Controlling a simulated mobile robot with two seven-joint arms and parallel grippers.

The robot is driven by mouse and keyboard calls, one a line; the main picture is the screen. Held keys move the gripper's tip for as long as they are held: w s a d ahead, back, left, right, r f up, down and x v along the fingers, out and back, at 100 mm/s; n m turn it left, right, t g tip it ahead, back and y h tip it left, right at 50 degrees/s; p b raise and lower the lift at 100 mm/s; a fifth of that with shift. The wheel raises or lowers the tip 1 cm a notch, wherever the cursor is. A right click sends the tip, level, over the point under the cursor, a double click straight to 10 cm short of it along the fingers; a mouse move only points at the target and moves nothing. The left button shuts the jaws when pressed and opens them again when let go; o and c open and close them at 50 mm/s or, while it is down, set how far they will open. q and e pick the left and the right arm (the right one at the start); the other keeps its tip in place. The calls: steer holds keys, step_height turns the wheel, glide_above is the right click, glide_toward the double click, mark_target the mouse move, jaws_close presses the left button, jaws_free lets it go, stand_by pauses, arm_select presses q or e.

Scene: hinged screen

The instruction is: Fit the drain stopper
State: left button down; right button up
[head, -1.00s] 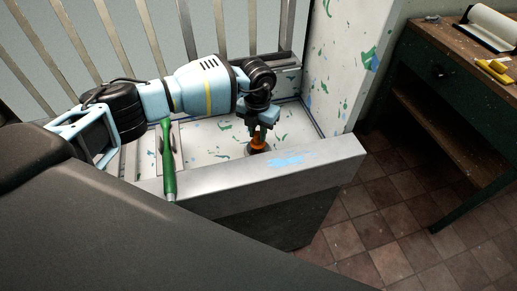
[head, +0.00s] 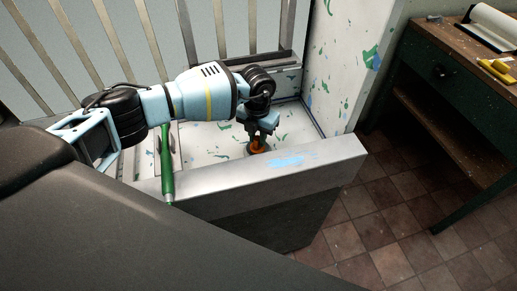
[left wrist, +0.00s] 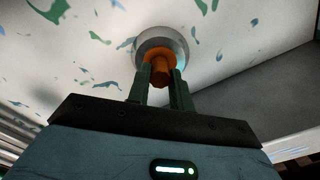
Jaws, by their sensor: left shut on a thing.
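The orange drain stopper (head: 258,147) is low at the bottom of the paint-splashed white basin (head: 205,150) in the head view. In the left wrist view the stopper (left wrist: 160,62) sits at a round grey drain ring (left wrist: 176,37). My left gripper (head: 259,137) is above the drain, pointing down. Its two dark green fingers (left wrist: 161,82) are shut on the stopper's stem. Whether the stopper is fully seated in the ring cannot be told. My right gripper is not in view.
A green-handled tool (head: 167,165) leans across the basin's front left. The grey front wall (head: 270,170) borders the basin. Upright slats (head: 145,40) stand behind. A dark green workbench (head: 450,75) with a yellow item (head: 495,70) is at the right.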

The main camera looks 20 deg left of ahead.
arm_select(q)
steer(key=c, duration=1.2)
jaws_free()
steer(key=shift+o, duration=0.2)
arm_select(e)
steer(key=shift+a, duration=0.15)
arm_select(q)
step_height(320, 180, up, 7)
steer(key=shift+r, duration=0.4)
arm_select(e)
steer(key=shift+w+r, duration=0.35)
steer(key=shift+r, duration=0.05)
